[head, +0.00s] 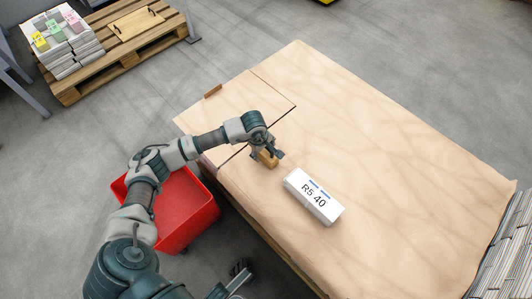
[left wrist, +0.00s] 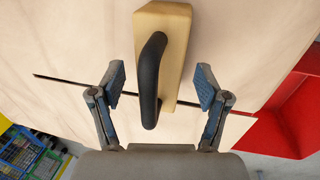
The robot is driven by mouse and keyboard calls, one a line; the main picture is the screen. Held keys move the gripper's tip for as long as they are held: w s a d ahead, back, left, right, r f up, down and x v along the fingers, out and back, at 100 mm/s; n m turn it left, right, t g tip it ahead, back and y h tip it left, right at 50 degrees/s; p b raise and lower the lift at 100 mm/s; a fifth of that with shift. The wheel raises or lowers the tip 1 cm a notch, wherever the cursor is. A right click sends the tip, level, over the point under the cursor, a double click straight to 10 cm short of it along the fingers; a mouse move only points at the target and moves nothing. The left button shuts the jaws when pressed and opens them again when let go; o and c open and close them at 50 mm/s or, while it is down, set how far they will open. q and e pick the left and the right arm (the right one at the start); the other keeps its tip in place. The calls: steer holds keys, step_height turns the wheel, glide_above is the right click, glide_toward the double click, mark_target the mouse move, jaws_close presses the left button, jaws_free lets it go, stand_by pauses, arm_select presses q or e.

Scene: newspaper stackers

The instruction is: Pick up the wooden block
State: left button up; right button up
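The wooden block (head: 268,158) lies on the wood-topped table (head: 380,150), near its left edge in the head view. The left wrist view shows the block (left wrist: 176,30) with a black curved handle (left wrist: 150,80) on top. My left gripper (head: 268,155) is at the block in the head view and partly hides it. In the left wrist view my left gripper (left wrist: 160,88) is open, with one blue-padded finger on each side of the handle and a gap on both sides. My right gripper (head: 238,275) seems to show only partly at the bottom edge of the head view.
A white box marked R5 40 (head: 313,196) lies close to the right of the block. A red bin (head: 187,212) stands on the floor beside the table. A small brown piece (head: 213,91) sits at the table's far left edge. A pallet (head: 120,50) with paper stacks is at the upper left.

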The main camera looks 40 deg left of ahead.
arm_select(q)
jaws_close()
